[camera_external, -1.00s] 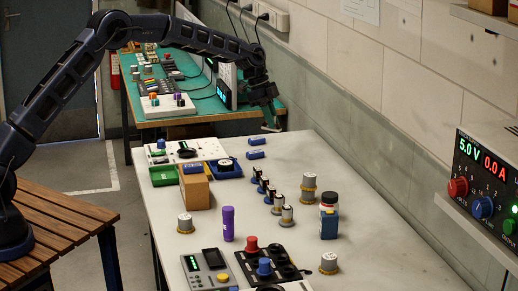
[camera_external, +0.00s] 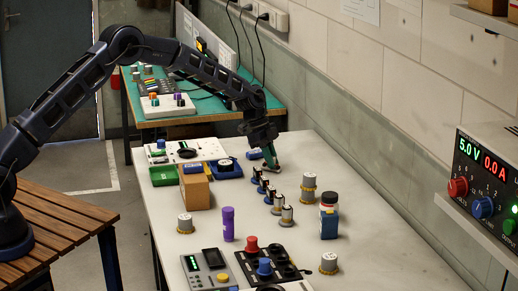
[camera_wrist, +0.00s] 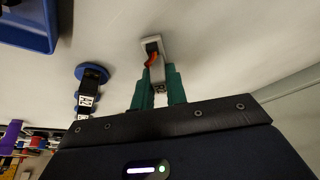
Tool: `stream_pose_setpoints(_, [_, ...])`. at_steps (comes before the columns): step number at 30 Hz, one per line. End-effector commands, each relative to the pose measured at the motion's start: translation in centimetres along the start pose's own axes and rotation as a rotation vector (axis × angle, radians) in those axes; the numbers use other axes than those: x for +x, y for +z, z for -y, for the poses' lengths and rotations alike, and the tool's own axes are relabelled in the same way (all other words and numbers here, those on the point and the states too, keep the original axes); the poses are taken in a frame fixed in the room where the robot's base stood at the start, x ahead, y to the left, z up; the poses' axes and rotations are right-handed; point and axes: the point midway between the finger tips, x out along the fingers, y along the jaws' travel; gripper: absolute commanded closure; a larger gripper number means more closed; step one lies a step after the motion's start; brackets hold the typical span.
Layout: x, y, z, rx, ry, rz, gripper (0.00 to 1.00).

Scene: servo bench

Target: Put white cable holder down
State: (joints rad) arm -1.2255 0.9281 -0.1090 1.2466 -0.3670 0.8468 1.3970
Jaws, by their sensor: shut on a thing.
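My gripper (camera_external: 270,157) is low over the far part of the white bench, its green fingers pointing down. In the wrist view my gripper (camera_wrist: 158,92) has its green fingers shut on a small pale holder (camera_wrist: 153,46) with an orange part inside. In the external view the holder (camera_external: 271,168) shows only as a small pale piece at the fingertips. It is at or just above the bench top; I cannot tell whether it touches.
A row of several small cylinders with blue bases (camera_external: 264,187) stands just in front of my gripper; the nearest shows in the wrist view (camera_wrist: 90,75). A blue tray (camera_external: 226,172) lies to the left. The bench (camera_external: 330,170) is clear to the right.

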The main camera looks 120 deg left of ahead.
Motion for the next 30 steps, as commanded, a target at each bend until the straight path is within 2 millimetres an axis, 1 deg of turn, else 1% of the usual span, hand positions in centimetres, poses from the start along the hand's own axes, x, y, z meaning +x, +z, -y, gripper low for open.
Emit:
stream_pose_setpoints(11, [0.4, 0.1, 0.0, 0.000, 0.000, 0.000, 1.00])
stream_pose_setpoints(12, [0.4, 0.2, 0.0, 0.000, 0.000, 0.000, 0.84])
stream_pose_setpoints(14, [0.4, 0.2, 0.0, 0.000, 0.000, 0.000, 0.72])
stream_pose_setpoints(15, [0.4, 0.2, 0.0, 0.000, 0.000, 0.000, 0.64])
stream_pose_setpoints(25, [0.2, 0.1, 0.0, 0.001, -0.001, 0.000, 0.64])
stream_pose_setpoints(28, [-0.5, 0.0, 0.1, 0.000, -0.002, -0.001, 0.64])
stream_pose_setpoints(30, [-1.4, 0.1, 0.1, 0.000, -0.002, -0.001, 0.64])
